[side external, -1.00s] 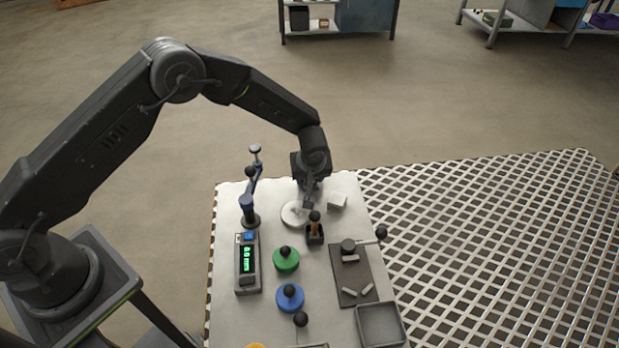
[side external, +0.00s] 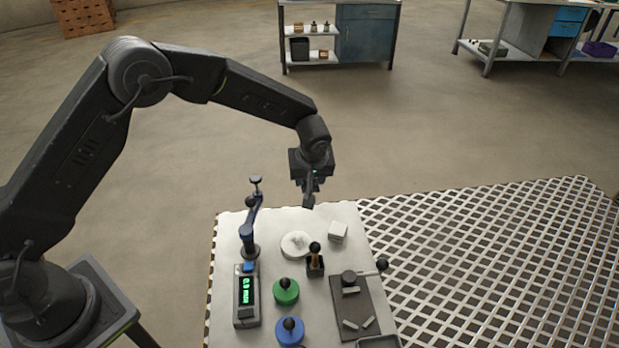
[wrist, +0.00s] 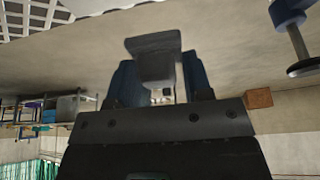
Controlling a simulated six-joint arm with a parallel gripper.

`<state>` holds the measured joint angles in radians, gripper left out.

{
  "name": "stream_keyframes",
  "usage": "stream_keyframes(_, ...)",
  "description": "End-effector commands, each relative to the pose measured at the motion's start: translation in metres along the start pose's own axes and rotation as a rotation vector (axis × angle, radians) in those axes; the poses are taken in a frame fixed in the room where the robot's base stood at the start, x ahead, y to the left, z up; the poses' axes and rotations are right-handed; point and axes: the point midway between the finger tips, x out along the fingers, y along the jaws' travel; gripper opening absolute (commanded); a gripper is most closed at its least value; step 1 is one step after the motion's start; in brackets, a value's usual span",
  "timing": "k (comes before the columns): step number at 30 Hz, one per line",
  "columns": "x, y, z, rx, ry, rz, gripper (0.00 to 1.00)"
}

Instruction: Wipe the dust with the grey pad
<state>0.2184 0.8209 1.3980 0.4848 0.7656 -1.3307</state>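My gripper (side external: 309,188) hangs in the air above the far edge of the white table (side external: 230,225). In the wrist view its two blue fingers (wrist: 155,80) stand on either side of a grey piece (wrist: 154,58), which looks like the grey pad held between them. The piece also shows as a small grey shape under the fingers in the side view (side external: 309,201). A round white dish (side external: 288,247) with a pale lump on it stands on the table below the gripper. I cannot make out any dust clearly.
A white block (side external: 338,231) lies right of the dish. A blue jointed stand (side external: 249,235), a green-display gauge (side external: 246,297), a black-knobbed holder (side external: 315,264), green (side external: 286,293) and blue (side external: 290,333) knobbed discs, and a dark plate (side external: 340,309) with grey pieces crowd the table.

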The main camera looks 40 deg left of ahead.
Motion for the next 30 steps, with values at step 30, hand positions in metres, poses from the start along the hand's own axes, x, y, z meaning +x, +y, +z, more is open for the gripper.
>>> stream_keyframes(30, -0.022, -0.021, 0.075, -1.194, -0.001, -0.498, 0.27)
